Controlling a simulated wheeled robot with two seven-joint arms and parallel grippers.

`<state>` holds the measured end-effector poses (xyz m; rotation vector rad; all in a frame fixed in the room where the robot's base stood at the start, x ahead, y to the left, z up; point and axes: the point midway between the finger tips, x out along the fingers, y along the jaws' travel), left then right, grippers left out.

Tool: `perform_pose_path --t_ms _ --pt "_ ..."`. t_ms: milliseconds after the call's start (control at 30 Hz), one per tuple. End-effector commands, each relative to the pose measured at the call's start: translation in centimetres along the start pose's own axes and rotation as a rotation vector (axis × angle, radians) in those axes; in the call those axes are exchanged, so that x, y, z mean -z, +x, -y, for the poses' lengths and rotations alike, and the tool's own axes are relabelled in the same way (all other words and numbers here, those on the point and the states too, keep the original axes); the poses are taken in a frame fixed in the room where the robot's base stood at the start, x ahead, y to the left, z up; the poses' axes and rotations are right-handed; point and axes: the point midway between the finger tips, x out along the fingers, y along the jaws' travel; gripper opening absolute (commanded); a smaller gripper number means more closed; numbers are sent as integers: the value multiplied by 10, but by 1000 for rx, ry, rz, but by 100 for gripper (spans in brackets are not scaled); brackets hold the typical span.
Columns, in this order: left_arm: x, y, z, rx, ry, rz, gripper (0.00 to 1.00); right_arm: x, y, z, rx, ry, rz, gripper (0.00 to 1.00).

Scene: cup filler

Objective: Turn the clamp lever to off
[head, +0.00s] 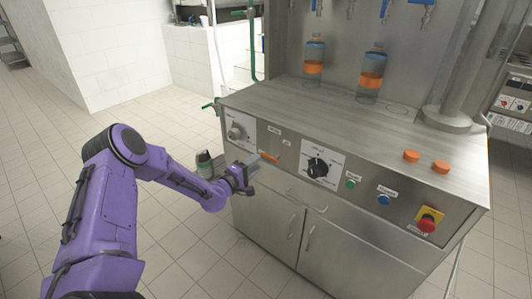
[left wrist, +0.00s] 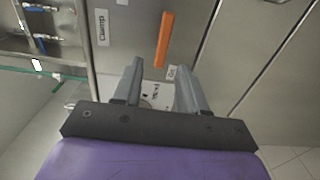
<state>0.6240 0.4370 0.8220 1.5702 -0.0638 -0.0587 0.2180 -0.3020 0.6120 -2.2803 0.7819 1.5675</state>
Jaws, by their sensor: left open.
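The clamp lever is an orange bar (head: 269,157) on the front panel of the steel machine. My left gripper (head: 254,172) is in front of the panel, just below and left of the lever. In the left wrist view its two fingers (left wrist: 160,70) are apart with nothing between them. My right gripper is not in view.
A grey knob (head: 235,132) is left of the lever and a black dial (head: 318,167) right of it. Green (head: 350,184), blue (head: 384,200) and red (head: 428,220) buttons follow. Two bottles (head: 314,68) and two orange caps (head: 411,156) stand on the worktop.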

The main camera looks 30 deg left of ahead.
Motion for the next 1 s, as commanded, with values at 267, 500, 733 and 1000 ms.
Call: perform_pose_path --t_ms 267,500,733,1000 --pt "-1 56 2 2 4 1 42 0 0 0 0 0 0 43" --pt "-1 69 1 2 0 0 42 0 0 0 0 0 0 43" --pt "-1 69 1 2 0 0 15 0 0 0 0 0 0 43" --pt "-2 69 1 3 5 0 0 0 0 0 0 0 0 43"
